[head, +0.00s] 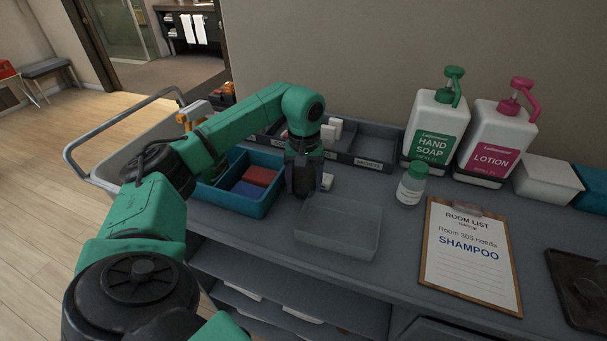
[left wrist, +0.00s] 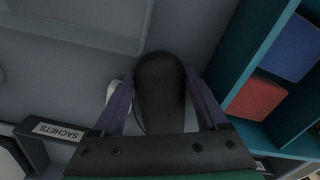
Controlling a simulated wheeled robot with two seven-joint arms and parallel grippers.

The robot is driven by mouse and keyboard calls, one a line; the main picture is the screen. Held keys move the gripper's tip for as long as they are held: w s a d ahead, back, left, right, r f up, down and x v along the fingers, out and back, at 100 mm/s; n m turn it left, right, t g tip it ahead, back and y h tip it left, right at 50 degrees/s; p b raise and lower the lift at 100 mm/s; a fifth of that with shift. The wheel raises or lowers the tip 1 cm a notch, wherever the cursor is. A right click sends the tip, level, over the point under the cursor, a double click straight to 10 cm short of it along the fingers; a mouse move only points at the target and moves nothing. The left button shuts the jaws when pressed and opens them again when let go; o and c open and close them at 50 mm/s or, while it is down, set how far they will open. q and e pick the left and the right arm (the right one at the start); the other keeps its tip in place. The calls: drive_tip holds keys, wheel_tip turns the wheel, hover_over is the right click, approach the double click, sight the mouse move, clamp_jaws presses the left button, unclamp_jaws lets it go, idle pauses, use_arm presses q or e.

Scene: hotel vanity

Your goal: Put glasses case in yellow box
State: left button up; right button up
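My left gripper (head: 304,180) points down over the counter, between a teal divided box and a shallow grey tray. Its two fingers close against the sides of a dark, rounded, elongated object, which looks like the glasses case (left wrist: 160,88). In the head view the case is mostly hidden by the fingers, and I cannot tell whether it touches the counter. No yellow box is clearly seen in either view. My right gripper is not in view.
The teal box (head: 222,203) holds red and blue blocks. The grey tray (head: 338,225) is empty. Behind is a dark organizer (head: 368,163) labelled SACHETS.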

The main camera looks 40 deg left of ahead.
use_arm(q)
drive_tip(key=c, duration=0.5)
drive_tip(key=shift+w+r, duration=0.1)
drive_tip(key=shift+r, duration=0.3)
wheel_tip(320, 180, up, 7)
drive_tip(key=shift+r+b, duration=0.2)
drive_tip(key=shift+b, duration=0.25)
wheel_tip(320, 180, up, 12)
drive_tip(key=p, duration=0.6)
drive_tip(key=shift+p, duration=0.3)
drive_tip(key=shift+f, duration=0.1)
